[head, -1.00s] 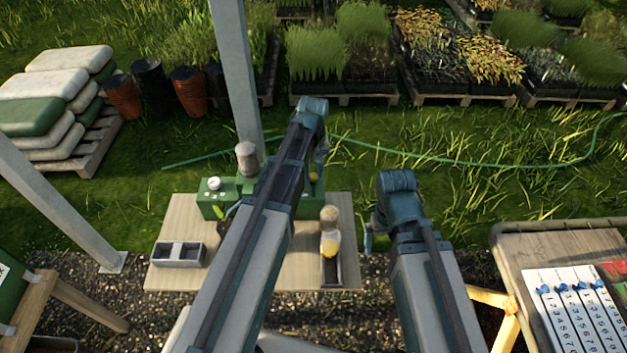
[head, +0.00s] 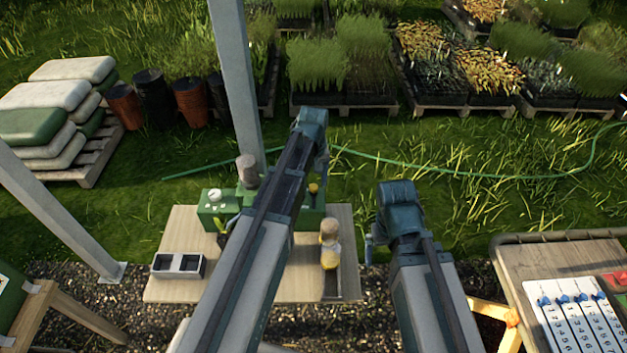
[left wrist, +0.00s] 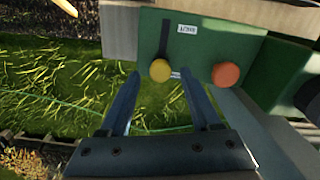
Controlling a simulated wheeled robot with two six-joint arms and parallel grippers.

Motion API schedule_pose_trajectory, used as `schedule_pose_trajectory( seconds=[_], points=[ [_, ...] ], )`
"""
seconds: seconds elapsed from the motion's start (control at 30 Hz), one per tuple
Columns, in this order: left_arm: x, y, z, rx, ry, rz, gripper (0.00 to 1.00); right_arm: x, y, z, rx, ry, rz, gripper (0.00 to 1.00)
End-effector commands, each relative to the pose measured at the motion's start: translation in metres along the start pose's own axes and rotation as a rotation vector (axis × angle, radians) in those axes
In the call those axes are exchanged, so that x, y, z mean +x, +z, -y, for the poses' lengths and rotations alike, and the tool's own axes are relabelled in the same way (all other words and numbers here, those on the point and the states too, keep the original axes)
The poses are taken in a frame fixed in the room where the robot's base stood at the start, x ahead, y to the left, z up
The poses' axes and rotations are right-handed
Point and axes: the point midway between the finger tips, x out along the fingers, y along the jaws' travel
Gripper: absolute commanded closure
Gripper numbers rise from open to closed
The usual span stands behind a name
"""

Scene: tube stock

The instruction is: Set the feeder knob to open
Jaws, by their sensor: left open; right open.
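A green machine (head: 215,205) stands at the back of a wooden table. In the left wrist view its panel (left wrist: 200,48) carries a yellow knob (left wrist: 160,70), an orange knob (left wrist: 226,75) and a small white label, upside down and too small to read. A dark strip runs from the yellow knob up the panel. My left gripper (left wrist: 161,74) is open, its fingers apart on either side of the yellow knob; contact cannot be told. In the head view the yellow knob (head: 314,188) shows beside my left wrist. My right gripper (head: 369,250) is open and empty, right of the table.
On the table (head: 185,290) stand a grey two-part tray (head: 178,266) at left and a yellow-filled container (head: 330,256) at right. A grey post (head: 237,80) rises behind the machine. A second table (head: 510,268) with a slider board stands at right.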

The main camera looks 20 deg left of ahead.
Motion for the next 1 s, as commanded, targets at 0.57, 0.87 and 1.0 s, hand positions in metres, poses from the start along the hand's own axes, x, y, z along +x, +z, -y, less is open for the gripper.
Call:
schedule_pose_trajectory(
  seconds=[0.57, 0.87, 1.0],
  points=[
    [-0.080, 0.000, 0.000, 0.000, 0.000, -0.001, 0.36, -0.079, 0.005, -0.008, -0.002, 0.000, 0.000, 0.00],
    [-0.122, -0.001, 0.000, 0.000, 0.000, -0.001, 0.36, -0.121, 0.007, -0.011, 0.006, -0.002, 0.000, 0.00],
    [-0.132, -0.001, 0.000, 0.000, 0.000, -0.001, 0.36, -0.132, 0.008, -0.012, 0.009, -0.002, 0.000, 0.00]
  ],
)
